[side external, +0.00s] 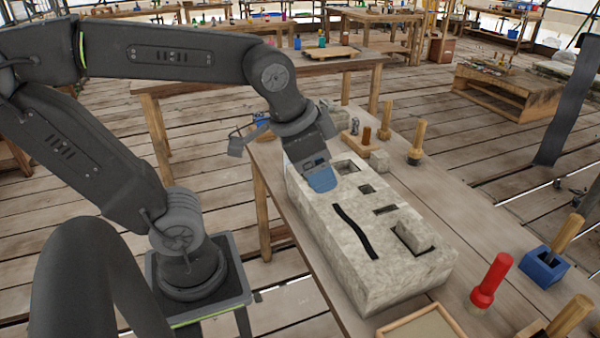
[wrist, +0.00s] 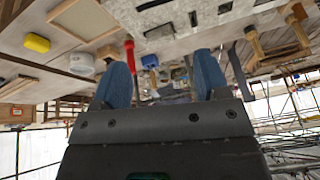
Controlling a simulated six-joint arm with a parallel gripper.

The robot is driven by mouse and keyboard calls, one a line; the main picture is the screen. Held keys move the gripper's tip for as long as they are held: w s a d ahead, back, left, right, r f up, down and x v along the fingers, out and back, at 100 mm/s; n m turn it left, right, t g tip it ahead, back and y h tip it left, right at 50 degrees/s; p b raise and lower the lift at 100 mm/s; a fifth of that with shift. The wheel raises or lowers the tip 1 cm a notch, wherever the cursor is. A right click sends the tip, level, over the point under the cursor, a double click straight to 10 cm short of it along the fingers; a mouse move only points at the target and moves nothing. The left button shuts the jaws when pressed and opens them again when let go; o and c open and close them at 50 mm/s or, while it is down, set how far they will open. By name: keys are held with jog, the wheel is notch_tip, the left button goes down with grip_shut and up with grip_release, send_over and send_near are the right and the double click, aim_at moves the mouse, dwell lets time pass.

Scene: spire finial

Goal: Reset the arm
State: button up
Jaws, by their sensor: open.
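My gripper (side external: 321,178) has blue fingers and is above the far left end of a pale stone block (side external: 375,265). In the wrist view, the two blue fingers of my gripper (wrist: 163,80) are spread wide with nothing held between them. The block lies on a wooden workbench and has several dark rectangular recesses and a dark wavy groove in its top. A grey stone piece (side external: 413,237) sits in a recess at its near right end. I cannot tell whether the fingers touch the block.
A small stone cube (side external: 380,160) and a wooden-handled tool (side external: 417,143) stand behind the block. A red-handled tool (side external: 490,282), a blue holder (side external: 543,267) and a framed tray (side external: 422,326) are on the right and near side. The wrist view also shows a yellow object (wrist: 37,42).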

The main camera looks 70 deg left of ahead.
jog(key=shift+s+a+f+n+t, duration=0.1)
jog(key=shift+s+f+n+t, duration=0.2)
jog(key=shift+s+n, duration=0.4)
jog(key=shift+s+a+f+n+t, duration=0.1)
jog(key=shift+s+f+n, duration=0.35)
jog(key=shift+s, duration=0.3)
